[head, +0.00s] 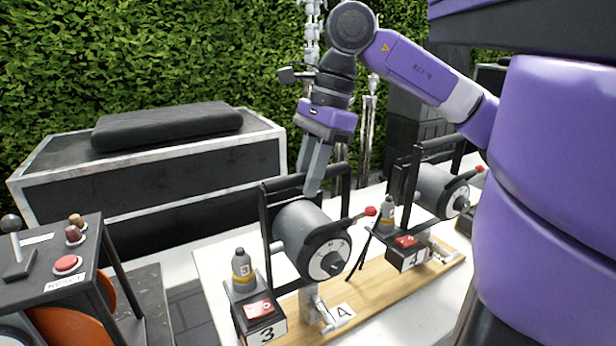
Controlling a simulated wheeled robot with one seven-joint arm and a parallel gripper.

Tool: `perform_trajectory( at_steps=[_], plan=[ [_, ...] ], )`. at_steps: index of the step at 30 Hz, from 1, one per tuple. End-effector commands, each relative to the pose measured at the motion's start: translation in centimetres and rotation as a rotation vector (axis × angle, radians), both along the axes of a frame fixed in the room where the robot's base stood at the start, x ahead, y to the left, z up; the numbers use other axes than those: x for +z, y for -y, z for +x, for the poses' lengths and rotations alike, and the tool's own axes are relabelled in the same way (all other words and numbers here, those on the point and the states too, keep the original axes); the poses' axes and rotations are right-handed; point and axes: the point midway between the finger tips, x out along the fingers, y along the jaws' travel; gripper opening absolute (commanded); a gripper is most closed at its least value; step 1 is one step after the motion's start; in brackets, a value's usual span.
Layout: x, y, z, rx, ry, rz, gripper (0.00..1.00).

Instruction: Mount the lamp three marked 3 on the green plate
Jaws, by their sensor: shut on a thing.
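A grey drum-shaped lamp (312,240) in a black yoke sits above the wooden board, beside a black box marked 3 (267,335). No number is readable on the lamp itself. My gripper (312,188) points down at the lamp's top and is shut at the yoke; the exact contact is partly hidden by the fingers. A metal bracket (318,306) stands below the lamp; I cannot tell whether they touch. No green plate is clearly visible.
A second lamp (440,190) stands to the right behind a black box (410,259). A small bottle (242,268) stands on the box marked 3. A control panel with a reset button (67,264) is at left. A large case (160,165) stands behind.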

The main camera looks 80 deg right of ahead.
Motion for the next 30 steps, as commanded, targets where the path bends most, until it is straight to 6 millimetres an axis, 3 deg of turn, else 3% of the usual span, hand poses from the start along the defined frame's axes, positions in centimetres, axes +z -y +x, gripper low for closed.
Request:
perform_trajectory(
  at_steps=[30],
  plan=[
    [2.7, 0.0, 0.0, 0.000, 0.004, -0.001, 0.00]
  ],
)
